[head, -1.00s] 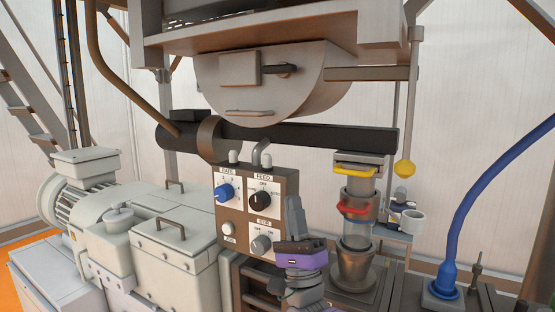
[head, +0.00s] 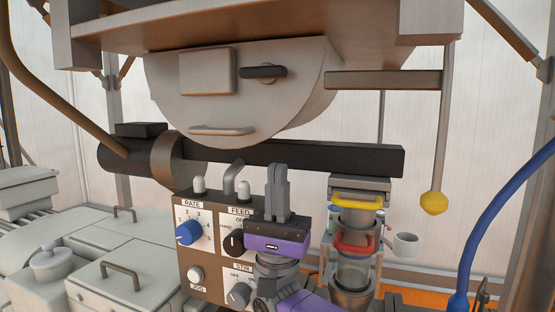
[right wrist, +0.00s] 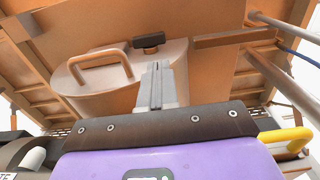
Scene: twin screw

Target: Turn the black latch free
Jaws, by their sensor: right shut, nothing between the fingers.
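The black latch (head: 263,72) is a short dark bar on the front of the grey half-drum cover, lying nearly level in the head view. It also shows in the right wrist view (right wrist: 149,40), just above my fingertips in the picture. My right gripper (head: 278,172) points upward below the drum, its fingers together and empty. In the right wrist view its closed fingers (right wrist: 155,72) reach toward the latch, with a gap that I cannot measure. My left gripper is not in view.
A control panel (head: 200,262) with knobs stands behind my right gripper. A black horizontal tube (head: 330,158) runs below the drum. A clear sight tube with yellow (head: 357,201) and red (head: 354,243) handles stands to the right. The drum has a grey handle (head: 221,130) low down.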

